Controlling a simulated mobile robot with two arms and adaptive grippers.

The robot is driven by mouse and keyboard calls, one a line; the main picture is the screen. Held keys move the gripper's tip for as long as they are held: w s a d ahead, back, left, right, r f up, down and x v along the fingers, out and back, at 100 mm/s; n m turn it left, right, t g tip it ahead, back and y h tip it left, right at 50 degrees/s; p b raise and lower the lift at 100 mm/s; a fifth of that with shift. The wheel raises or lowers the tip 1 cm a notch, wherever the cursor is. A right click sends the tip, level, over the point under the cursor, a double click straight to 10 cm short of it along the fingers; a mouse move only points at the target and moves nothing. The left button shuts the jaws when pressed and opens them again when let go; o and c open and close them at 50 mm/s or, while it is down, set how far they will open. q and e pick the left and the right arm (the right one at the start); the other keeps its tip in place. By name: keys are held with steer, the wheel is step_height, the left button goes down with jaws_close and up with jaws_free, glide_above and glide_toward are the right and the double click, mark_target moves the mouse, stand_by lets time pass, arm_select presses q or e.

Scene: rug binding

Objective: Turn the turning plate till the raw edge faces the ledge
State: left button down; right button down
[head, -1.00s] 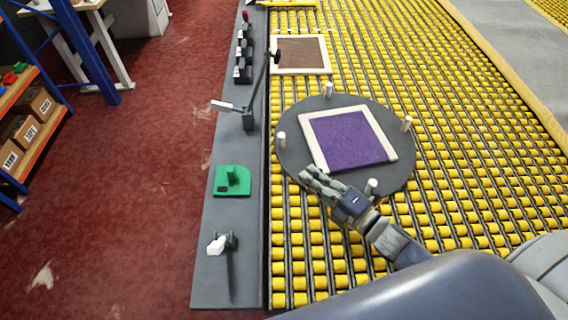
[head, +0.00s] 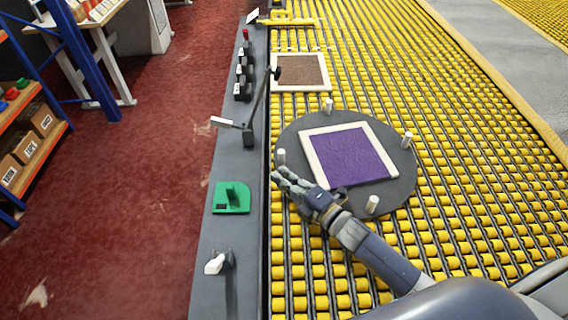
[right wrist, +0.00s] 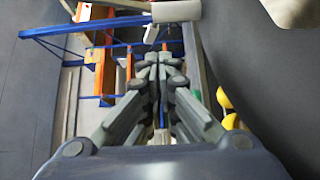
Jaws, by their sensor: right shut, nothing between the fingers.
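The turning plate (head: 402,187) is a dark grey disc on the yellow rollers, with white pegs around its rim. On it lies a purple rug piece (head: 350,158) with cream binding on its left, far and right sides. Its near side shows purple to the edge, without cream. The grey ledge (head: 213,258) runs along the left of the rollers; the bound left side faces it. My right gripper (head: 281,178) is shut and empty at the plate's near-left rim, just near the left peg (head: 281,156). That white peg appears ahead of the fingers in the right wrist view (right wrist: 177,11); contact is unclear.
A brown rug piece (head: 300,70) with cream binding lies farther up the rollers. Red floor and a shelf with boxes lie left.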

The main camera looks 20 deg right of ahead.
mark_target(280, 159)
steer(key=shift+w+d+p, duration=0.15)
steer(key=shift+w+d, duration=0.2)
steer(key=shift+w, duration=0.55)
steer(key=shift+w+d+p, duration=0.15)
steer(key=shift+w+d, duration=0.2)
steer(key=shift+w, duration=0.55)
steer(key=shift+w+a+m+t+h+b, duration=0.1)
steer(key=shift+w+m+t+h+b, duration=0.2)
steer(key=shift+w, duration=0.35)
steer(key=shift+w+a+m+t+h+b, duration=0.1)
steer(key=shift+w+m+h+b, duration=0.25)
steer(key=shift+w+h, duration=0.2)
steer(key=shift+w+d+h, duration=0.1)
steer(key=shift+w+h, duration=0.15)
steer(key=shift+w, duration=0.15)
steer(key=shift+s+f, duration=0.1)
